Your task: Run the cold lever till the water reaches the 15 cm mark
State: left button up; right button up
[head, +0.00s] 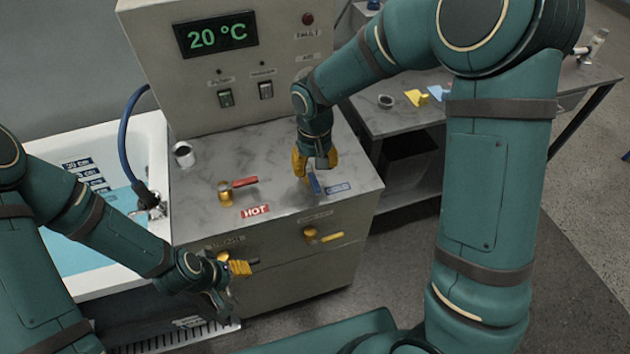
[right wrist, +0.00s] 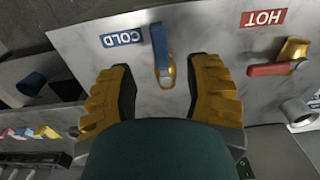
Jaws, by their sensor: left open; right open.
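The blue cold lever (head: 314,184) stands on the grey counter by the blue COLD label (head: 338,188). My right gripper (head: 316,172) is open over it. In the right wrist view the lever (right wrist: 160,45) and its brass base lie between the spread yellow fingers (right wrist: 165,75), with gaps on both sides. The tub (head: 153,130) at left holds blue water (head: 75,250). Depth labels (head: 80,164) show on its wall; the top one seems to read 20 cm, the lower ones are too small to read. My left gripper (head: 234,285) is open in front of the cabinet.
The red hot lever (head: 238,183) is left of the cold one, by the HOT label (head: 255,211). A yellow-handled valve (head: 324,237) sticks out of the cabinet front. The display (head: 216,35) reads 20 °C. A side table (head: 440,80) with small coloured objects stands behind right.

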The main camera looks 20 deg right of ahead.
aim_at(315, 183)
notch_tip(315, 183, down, 6)
jog(key=shift+f, duration=0.2)
grip_shut()
dwell(0.4)
